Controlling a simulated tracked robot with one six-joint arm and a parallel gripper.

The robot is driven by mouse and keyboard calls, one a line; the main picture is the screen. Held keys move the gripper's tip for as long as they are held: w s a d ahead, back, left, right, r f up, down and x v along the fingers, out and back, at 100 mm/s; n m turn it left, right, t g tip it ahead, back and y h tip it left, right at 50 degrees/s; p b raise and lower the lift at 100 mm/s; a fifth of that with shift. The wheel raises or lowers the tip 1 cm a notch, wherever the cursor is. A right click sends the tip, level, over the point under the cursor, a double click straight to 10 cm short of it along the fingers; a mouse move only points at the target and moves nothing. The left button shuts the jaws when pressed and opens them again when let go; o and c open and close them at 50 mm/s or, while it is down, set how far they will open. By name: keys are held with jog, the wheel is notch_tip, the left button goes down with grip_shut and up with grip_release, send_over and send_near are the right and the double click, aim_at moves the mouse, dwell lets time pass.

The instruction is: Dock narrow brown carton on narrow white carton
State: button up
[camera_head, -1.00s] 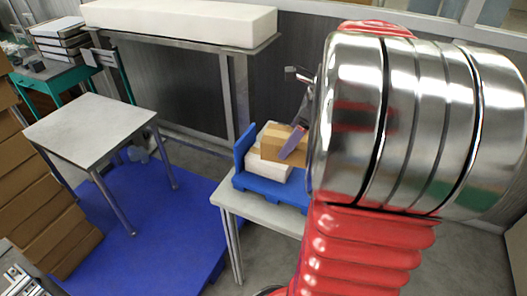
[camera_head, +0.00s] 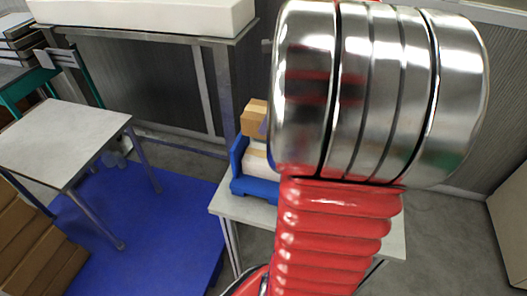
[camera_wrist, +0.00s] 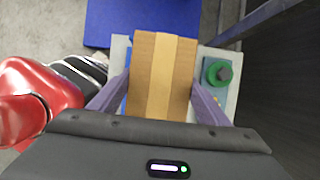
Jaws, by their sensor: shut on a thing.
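The brown carton (camera_head: 254,117), with a paler tape band, is held up above the blue tray (camera_head: 262,190) on the small table. In the wrist view the brown carton (camera_wrist: 162,60) sits between the two purple fingers of my gripper (camera_wrist: 160,92), which is shut on it. In the head view my arm hides most of the gripper. A white carton (camera_head: 256,163) stands in the blue tray below the brown one, with a gap between them. Its right part is hidden behind my arm, so I cannot tell its full width.
The small table (camera_head: 228,207) has a green device with a round knob (camera_wrist: 219,72) on it. A grey table (camera_head: 65,140) stands at the left by a blue floor mat (camera_head: 150,235). A shelf with a long white block (camera_head: 150,14) is behind. Brown boxes (camera_head: 30,245) stack at lower left.

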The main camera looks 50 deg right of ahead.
jog(key=shift+w+a, duration=0.15)
jog(key=shift+w, duration=0.15)
jog(key=shift+a+f, duration=0.1)
jog(key=shift+f, duration=3)
jog(key=shift+f, duration=0.15)
jog(key=shift+f, duration=1.75)
jog(key=o, duration=1.5)
jog(key=shift+f, duration=0.1)
jog(key=shift+c, duration=0.2)
